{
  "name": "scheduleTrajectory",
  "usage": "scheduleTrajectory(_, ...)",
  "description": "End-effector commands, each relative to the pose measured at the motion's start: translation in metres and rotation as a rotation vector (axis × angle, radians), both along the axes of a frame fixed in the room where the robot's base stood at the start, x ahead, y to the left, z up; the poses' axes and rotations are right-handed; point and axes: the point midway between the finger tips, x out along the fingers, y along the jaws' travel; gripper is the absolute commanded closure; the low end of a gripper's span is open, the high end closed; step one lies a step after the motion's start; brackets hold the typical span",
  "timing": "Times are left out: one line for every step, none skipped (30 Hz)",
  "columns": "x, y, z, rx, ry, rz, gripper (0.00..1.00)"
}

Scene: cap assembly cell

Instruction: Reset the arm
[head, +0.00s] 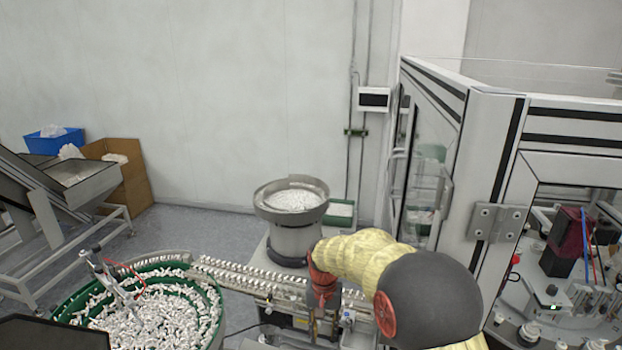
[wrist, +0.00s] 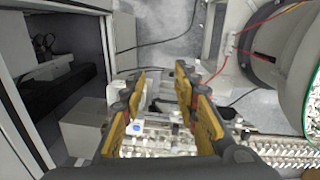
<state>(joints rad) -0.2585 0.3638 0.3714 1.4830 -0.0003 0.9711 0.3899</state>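My arm, wrapped in yellow with a dark rounded joint and red parts, reaches in from the lower right of the head view. My gripper (wrist: 160,74) shows in the wrist view with two yellow-padded fingers spread apart and nothing held between them. In the head view its end points down over the feeder track (head: 233,272), near the track's right part, and its fingers are hard to make out there. The track, filled with small white parts, also shows below the fingers in the wrist view (wrist: 268,148).
A green-rimmed bowl (head: 212,294) of white parts stands at lower left. A metal bowl feeder (head: 292,228) stands behind the track. A glass-sided machine enclosure (head: 488,150) fills the right. A hopper conveyor (head: 88,187) stands far left. Open floor lies between it and the metal feeder.

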Motion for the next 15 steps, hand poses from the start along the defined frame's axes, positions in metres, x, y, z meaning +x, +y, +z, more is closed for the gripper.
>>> scheduleTrajectory(-0.009,-0.002,0.001,0.0,0.006,0.02,0.7)
scheduleTrajectory(-0.014,-0.003,0.002,-0.001,0.011,0.034,0.7)
scheduleTrajectory(-0.021,-0.005,0.003,-0.001,0.014,0.05,0.7)
scheduleTrajectory(-0.026,-0.008,0.004,0.0,0.016,0.063,0.7)
scheduleTrajectory(-0.032,-0.01,0.006,0.0,0.018,0.074,0.7)
scheduleTrajectory(-0.039,-0.013,0.007,0.001,0.019,0.089,0.7)
scheduleTrajectory(-0.044,-0.015,0.009,0.002,0.018,0.099,0.7)
scheduleTrajectory(-0.049,-0.018,0.011,0.003,0.016,0.109,0.7)
scheduleTrajectory(-0.056,-0.021,0.014,0.004,0.013,0.121,0.7)
scheduleTrajectory(-0.062,-0.024,0.015,0.006,0.012,0.13,0.7)
scheduleTrajectory(-0.067,-0.027,0.018,0.007,0.008,0.139,0.7)
scheduleTrajectory(-0.075,-0.031,0.021,0.008,0.002,0.15,0.7)
scheduleTrajectory(-0.081,-0.034,0.023,0.01,-0.003,0.16,0.7)
scheduleTrajectory(-0.087,-0.038,0.025,0.011,-0.008,0.168,0.7)
scheduleTrajectory(-0.097,-0.043,0.028,0.013,-0.017,0.179,0.7)
